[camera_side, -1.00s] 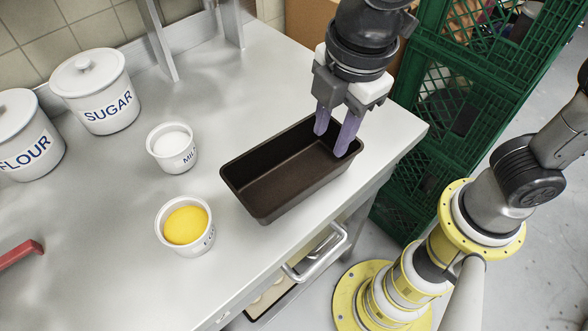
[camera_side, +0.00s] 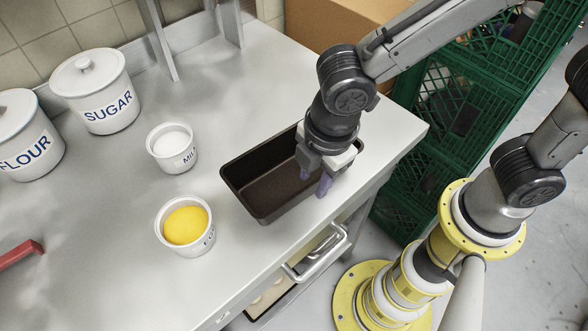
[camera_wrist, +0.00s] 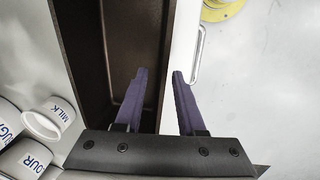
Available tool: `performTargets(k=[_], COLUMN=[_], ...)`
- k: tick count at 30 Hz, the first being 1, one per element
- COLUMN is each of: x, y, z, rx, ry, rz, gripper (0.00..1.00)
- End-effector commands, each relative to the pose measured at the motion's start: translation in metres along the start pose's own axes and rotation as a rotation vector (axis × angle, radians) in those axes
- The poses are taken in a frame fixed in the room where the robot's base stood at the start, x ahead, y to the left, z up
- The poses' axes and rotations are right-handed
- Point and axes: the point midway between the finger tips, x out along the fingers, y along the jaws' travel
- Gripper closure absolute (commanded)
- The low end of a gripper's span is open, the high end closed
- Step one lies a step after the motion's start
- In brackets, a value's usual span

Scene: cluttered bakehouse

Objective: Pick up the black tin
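The black tin (camera_side: 262,178) is a long, dark brown-black loaf tin, empty, standing upright near the front edge of the worktop. My gripper (camera_side: 314,186) is over its front long wall, towards the right end. In the wrist view my gripper (camera_wrist: 159,73) is open, one purple finger on the inner side of the tin (camera_wrist: 120,50) and one on the outer side. The wall runs between them with a visible gap. My wrist hides the tin's right end in the side view.
An egg pot (camera_side: 184,248) and a milk pot (camera_side: 168,165) stand left of the tin. Sugar (camera_side: 108,75) and flour (camera_side: 15,120) canisters are farther left. A drawer with a handle (camera_side: 310,270) sits open below the front edge. Green crates (camera_side: 432,130) stand at right.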

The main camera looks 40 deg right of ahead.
Motion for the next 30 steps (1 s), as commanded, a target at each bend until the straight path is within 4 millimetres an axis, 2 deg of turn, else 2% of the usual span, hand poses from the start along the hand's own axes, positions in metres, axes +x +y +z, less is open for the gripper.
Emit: performTargets(k=[4, 12, 18, 19, 30], x=[0.015, 0.018, 0.017, 0.017, 0.017], y=[0.000, 0.000, 0.000, 0.000, 0.000], z=[0.001, 0.001, 0.001, 0.001, 0.000], rx=[0.000, 0.000, 0.001, 0.001, 0.001], ry=[-0.001, 0.000, 0.000, 0.000, 0.001], rz=[-0.001, 0.000, 0.000, 0.000, 0.001], gripper=[0.61, 0.61, 0.97, 1.00, 1.00])
